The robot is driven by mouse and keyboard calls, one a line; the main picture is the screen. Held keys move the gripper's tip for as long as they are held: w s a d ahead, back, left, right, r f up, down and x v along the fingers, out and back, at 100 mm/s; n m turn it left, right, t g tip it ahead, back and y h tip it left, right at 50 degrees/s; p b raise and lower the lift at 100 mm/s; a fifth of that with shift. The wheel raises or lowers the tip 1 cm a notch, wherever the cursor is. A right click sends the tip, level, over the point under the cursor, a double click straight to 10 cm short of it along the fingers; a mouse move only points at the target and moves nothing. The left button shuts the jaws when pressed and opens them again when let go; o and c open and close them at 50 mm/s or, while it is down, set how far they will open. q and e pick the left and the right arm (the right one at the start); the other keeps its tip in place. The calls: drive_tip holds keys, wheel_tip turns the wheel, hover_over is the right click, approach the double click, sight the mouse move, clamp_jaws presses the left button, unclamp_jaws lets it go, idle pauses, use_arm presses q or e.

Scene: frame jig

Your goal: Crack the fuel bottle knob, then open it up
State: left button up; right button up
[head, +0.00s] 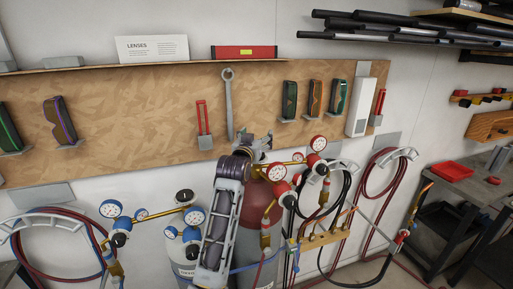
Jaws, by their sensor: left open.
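The fuel bottle is the maroon cylinder (258,197) with a grey lower body, standing by the wall at centre. Its brass regulator carries red-rimmed gauges (276,172) and red knobs to the right. My left arm rises in front of the bottle, and my left gripper (264,141) is open at the bottle's top. The bottle's top knob is hidden behind the gripper or too small to make out. I cannot tell whether the fingers touch it. My right gripper is not in view.
A second bottle with blue gauges (194,216) stands to the left. Hoses hang on wall hooks (40,222) on both sides. A brass manifold (318,239) and torch (402,236) are at right. A wrench (229,103) and goggles hang on the wooden board (160,110) behind.

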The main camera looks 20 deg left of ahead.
use_arm(q)
drive_tip(key=shift+r, duration=1.4)
